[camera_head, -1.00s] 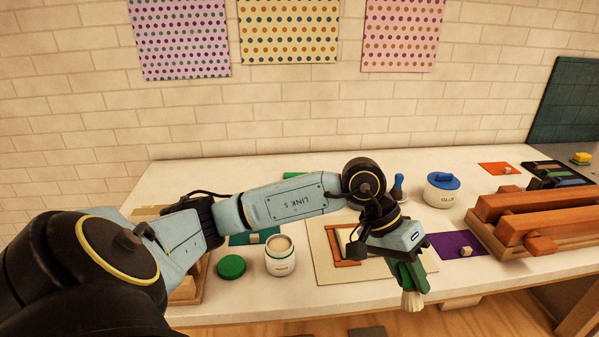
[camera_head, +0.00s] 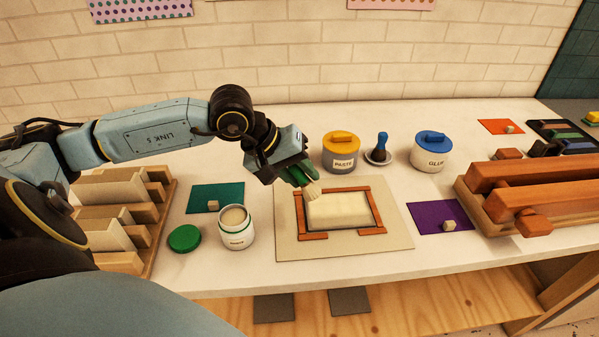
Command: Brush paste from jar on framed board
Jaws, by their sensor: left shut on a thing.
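My left gripper (camera_head: 300,172) is shut on a brush (camera_head: 313,191) with a green handle and pale bristles pointing down. The bristles are at the upper left of the framed board (camera_head: 341,212), a cream panel inside red-brown frame strips; I cannot tell if they touch it. An open white jar (camera_head: 237,236) with pale contents stands left of the board, its green lid (camera_head: 184,238) lying beside it. A grey jar labelled PASTE (camera_head: 341,164) with a yellow lid stands closed behind the board. My right gripper is not in view.
A blue-lidded GLUE jar (camera_head: 432,154) and a small blue-handled tool on a dish (camera_head: 379,155) stand behind. A wooden rack (camera_head: 155,225) is at left, stacked brown bars (camera_head: 530,185) at right. Teal (camera_head: 222,195) and purple (camera_head: 432,220) mats flank the board.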

